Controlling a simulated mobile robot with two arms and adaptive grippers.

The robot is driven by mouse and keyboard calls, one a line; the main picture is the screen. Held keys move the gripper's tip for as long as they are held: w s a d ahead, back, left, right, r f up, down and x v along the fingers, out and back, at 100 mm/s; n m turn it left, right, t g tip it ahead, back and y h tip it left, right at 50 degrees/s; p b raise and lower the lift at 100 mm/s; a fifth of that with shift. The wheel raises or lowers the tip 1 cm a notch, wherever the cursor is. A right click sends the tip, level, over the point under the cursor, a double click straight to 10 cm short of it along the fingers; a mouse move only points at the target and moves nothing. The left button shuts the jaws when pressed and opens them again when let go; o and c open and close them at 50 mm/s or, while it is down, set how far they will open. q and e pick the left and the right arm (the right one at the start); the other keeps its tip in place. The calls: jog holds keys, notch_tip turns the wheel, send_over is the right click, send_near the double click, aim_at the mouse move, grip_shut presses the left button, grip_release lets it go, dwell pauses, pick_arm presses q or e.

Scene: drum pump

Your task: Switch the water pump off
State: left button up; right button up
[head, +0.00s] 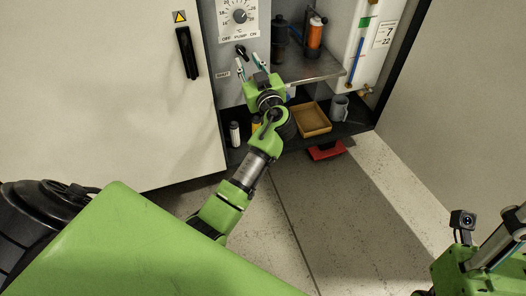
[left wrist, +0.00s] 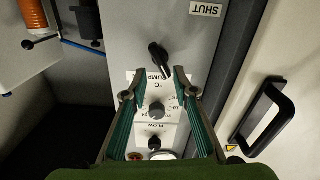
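The pump switch is a black knob (head: 241,51) under the OFF, PUMP and ON lettering on the grey panel (head: 226,14). In the left wrist view, seen upside down, the knob (left wrist: 158,58) leans to the lower right. My left gripper (head: 250,66) is open just below it in the head view. In the left wrist view the fingertips of the left gripper (left wrist: 154,84) are spread and empty, with the knob just beyond them, apparently untouched. One finger hides part of the lettering. My right gripper (head: 503,242) is partly cut off at the right edge.
A temperature dial (head: 239,16) sits above the switch. A white door with a black handle (head: 187,53) is on the left.

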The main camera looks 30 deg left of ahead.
pick_arm(q)
jog(key=v, duration=0.9)
jog(key=s+d+f+m+g+h+p, duration=0.1)
jog(key=f+m+h+p, duration=0.1)
jog(key=f, duration=0.6)
jog(key=s+d+f+m+g+h+p, duration=0.1)
jog(key=s+f+m+h+p, duration=0.1)
jog(key=f+m+p, duration=0.3)
jog(key=s+d+f+m+g+h+p, duration=0.1)
jog(key=s+d+f+m+h+p, duration=0.1)
jog(key=f+m, duration=0.4)
notch_tip(320, 180, down, 5)
jog(key=shift+f+m+h+p, duration=0.15)
jog(key=shift+m+h+p, duration=0.25)
jog(key=shift+h+p, duration=0.4)
jog(key=shift+w, duration=0.1)
